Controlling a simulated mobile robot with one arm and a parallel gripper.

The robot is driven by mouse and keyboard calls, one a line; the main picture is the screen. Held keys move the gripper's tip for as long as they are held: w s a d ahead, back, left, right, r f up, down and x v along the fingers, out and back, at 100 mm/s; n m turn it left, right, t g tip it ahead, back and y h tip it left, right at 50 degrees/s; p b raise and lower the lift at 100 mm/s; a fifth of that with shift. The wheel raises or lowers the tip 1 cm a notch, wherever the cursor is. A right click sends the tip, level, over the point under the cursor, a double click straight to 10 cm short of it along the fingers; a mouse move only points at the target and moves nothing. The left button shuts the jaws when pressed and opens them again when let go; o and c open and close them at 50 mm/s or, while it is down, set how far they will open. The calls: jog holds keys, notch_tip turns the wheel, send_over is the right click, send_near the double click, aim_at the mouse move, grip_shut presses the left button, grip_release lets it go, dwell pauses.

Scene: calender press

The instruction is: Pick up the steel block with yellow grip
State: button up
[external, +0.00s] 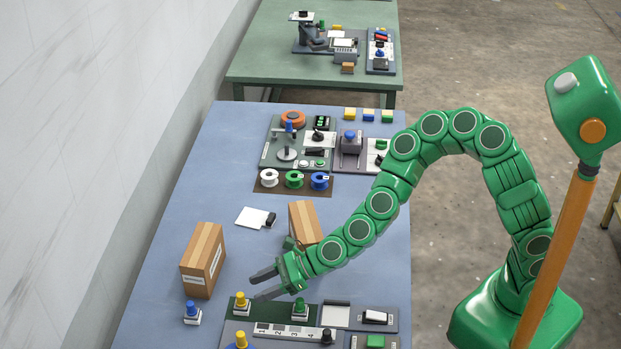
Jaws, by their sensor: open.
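A small steel-coloured block with a yellow grip (241,304) stands upright on the dark green mat (270,310) near the front of the blue table. My gripper (256,286) is open, its two dark fingers pointing left, just above and to the right of the yellow grip in the picture. Nothing shows between the fingers. I cannot tell their height above the block or whether they touch it. A second yellow-topped piece (240,341) is partly cut off at the bottom edge.
A green-gripped block (300,307) stands on the mat right of my gripper. A blue-gripped block (192,314) stands to the left. Cardboard boxes (204,262) (305,222) stand behind. A numbered strip (284,332) lies in front. Free table lies left of the centre.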

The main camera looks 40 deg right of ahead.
aim_at(235, 304)
jog(key=shift+w+a+f+m, duration=0.1)
jog(key=shift+a+f+m, duration=0.15)
jog(key=shift+f+m, duration=0.2)
jog(key=shift+x, duration=1.2)
jog(key=shift+w+d+x, duration=0.1)
jog(key=shift+x, duration=0.8)
jog(key=shift+w+d+x, duration=0.1)
jog(key=shift+w+x, duration=0.05)
jog(key=shift+x, duration=1.65)
jog(key=shift+f, duration=0.1)
grip_shut()
